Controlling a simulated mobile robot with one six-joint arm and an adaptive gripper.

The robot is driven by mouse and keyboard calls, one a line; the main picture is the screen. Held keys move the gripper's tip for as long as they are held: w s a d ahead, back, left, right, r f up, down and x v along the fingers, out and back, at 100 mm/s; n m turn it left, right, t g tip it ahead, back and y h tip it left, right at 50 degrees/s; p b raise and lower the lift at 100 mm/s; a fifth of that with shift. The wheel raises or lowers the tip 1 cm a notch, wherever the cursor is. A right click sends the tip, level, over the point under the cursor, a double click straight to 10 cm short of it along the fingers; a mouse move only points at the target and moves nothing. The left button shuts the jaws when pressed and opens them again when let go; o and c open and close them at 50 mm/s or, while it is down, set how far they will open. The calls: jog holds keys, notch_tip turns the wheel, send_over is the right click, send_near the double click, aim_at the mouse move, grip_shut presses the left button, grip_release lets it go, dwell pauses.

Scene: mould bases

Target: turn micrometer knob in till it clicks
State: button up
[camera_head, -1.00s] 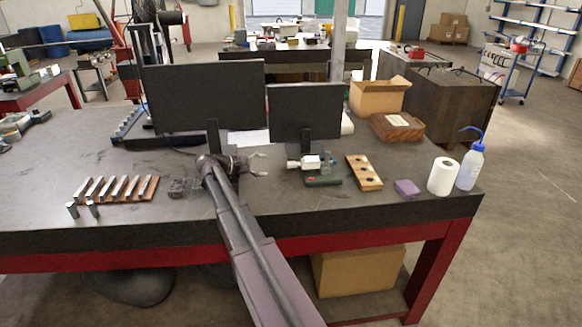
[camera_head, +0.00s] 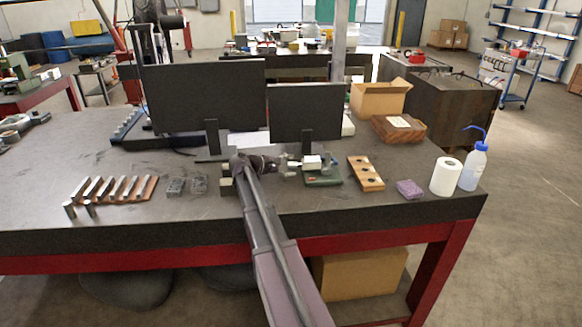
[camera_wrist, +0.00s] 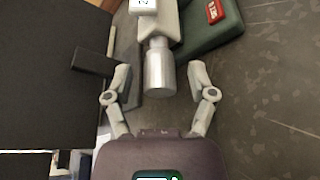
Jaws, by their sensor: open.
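The micrometer lies on its green stand on the bench; its white body (camera_head: 311,161) shows in the head view. In the wrist view its silver knob (camera_wrist: 159,72) points toward my gripper (camera_wrist: 158,80), with the white display housing (camera_wrist: 142,6) and green stand (camera_wrist: 212,36) behind it. My gripper is open. Its two fingers stand on either side of the knob, with a visible gap on each side.
Two black monitors (camera_head: 206,95) stand behind. A wooden block with holes (camera_head: 366,173), a purple sponge (camera_head: 410,189), a white paper roll (camera_head: 446,176) and a wash bottle (camera_head: 474,166) are to the right. Metal blocks (camera_head: 113,189) lie at left.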

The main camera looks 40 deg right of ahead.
grip_shut()
dwell(0.3)
jog(key=shift+s+f+m+h+b, duration=0.15)
jog(key=shift+m+h+b, duration=0.15)
jog(key=shift+m+b, duration=0.45)
jog(key=shift+m+t+h+b, duration=0.4)
jog(key=shift+m+h+b, duration=0.2)
jog(key=shift+m, duration=0.45)
